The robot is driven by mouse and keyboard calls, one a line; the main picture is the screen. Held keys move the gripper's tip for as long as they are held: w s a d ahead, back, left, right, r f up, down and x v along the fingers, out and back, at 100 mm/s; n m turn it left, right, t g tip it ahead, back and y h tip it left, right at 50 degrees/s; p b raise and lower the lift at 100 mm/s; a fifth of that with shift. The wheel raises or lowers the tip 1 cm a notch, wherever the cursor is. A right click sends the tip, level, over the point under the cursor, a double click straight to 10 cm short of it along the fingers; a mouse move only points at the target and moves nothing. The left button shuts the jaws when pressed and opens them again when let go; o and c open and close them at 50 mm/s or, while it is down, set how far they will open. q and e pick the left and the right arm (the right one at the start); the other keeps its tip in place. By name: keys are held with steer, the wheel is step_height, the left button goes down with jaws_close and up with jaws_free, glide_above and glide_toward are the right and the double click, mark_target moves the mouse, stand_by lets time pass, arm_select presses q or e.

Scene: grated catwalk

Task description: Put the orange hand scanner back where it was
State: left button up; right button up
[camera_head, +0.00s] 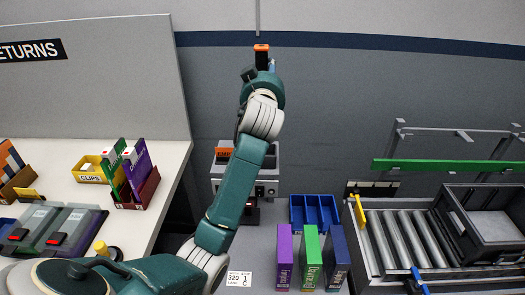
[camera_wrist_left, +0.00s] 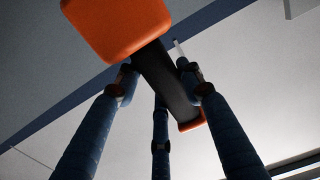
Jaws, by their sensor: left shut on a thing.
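The orange hand scanner (camera_head: 261,47) is held up high in front of the grey wall, near the top middle of the head view. In the left wrist view its large orange head (camera_wrist_left: 116,25) is close to the camera, with a black handle and an orange end piece. My left gripper (camera_head: 259,72) is shut on the scanner. In the wrist view its blue fingers (camera_wrist_left: 158,85) reach up around the black handle. The gripper partly hides the scanner in the head view. My right gripper is in neither view.
A grey device (camera_head: 266,187) stands below, partly behind my arm. A blue divided bin (camera_head: 314,211) and several upright binders (camera_head: 311,258) are right of it. A roller conveyor (camera_head: 408,241) with a black crate (camera_head: 455,225) is far right. A white counter (camera_head: 75,158) with bins is left.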

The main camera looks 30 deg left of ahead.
arm_select(q)
step_height(320, 180, down, 20)
steer(key=p, duration=0.1)
steer(key=shift+r, duration=0.25)
steer(key=shift+s+d, duration=0.1)
steer(key=o, duration=1.3)
steer(key=shift+f, duration=0.1)
